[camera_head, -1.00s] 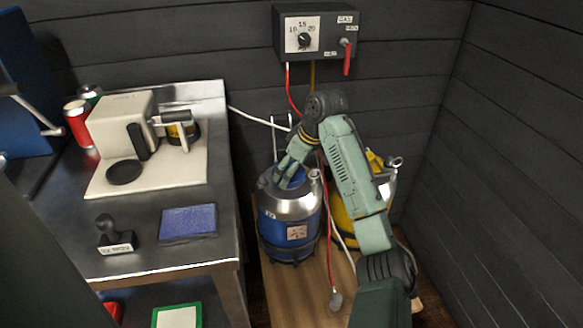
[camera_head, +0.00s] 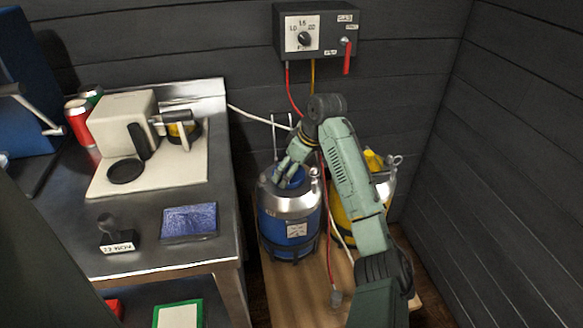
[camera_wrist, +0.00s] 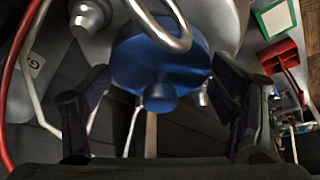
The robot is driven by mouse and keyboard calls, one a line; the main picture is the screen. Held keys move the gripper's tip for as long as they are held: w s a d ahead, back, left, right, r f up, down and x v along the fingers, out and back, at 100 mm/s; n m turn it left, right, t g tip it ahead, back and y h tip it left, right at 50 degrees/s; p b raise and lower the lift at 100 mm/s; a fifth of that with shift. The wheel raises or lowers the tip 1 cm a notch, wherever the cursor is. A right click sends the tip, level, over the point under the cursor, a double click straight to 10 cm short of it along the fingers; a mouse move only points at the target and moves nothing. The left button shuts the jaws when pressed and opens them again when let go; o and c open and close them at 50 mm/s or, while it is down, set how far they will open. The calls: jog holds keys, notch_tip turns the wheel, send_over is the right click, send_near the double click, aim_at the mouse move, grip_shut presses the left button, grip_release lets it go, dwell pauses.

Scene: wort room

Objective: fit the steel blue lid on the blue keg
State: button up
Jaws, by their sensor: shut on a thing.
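The blue keg (camera_head: 286,229) stands on a wooden board, with a blue body and a steel shoulder. The steel blue lid (camera_head: 297,179) is at the keg's top, partly hidden by my gripper (camera_head: 281,176). In the wrist view, the lid (camera_wrist: 150,62) is a blue disc with a round knob (camera_wrist: 160,96). My gripper (camera_wrist: 163,82) has one finger on each side of the lid and is shut on it. A steel ring of the keg (camera_wrist: 172,40) passes in front of part of the lid. I cannot tell whether the lid is seated or held just above the opening.
A yellow keg (camera_head: 345,218) stands close on the right, partly behind my arm. The steel table (camera_head: 165,262) is at the left, and a dark wall is behind.

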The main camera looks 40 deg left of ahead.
dwell(0.3)
jog(key=o, duration=1.4)
jog(key=shift+r+p, duration=2.05)
jog(key=shift+r, duration=1.45)
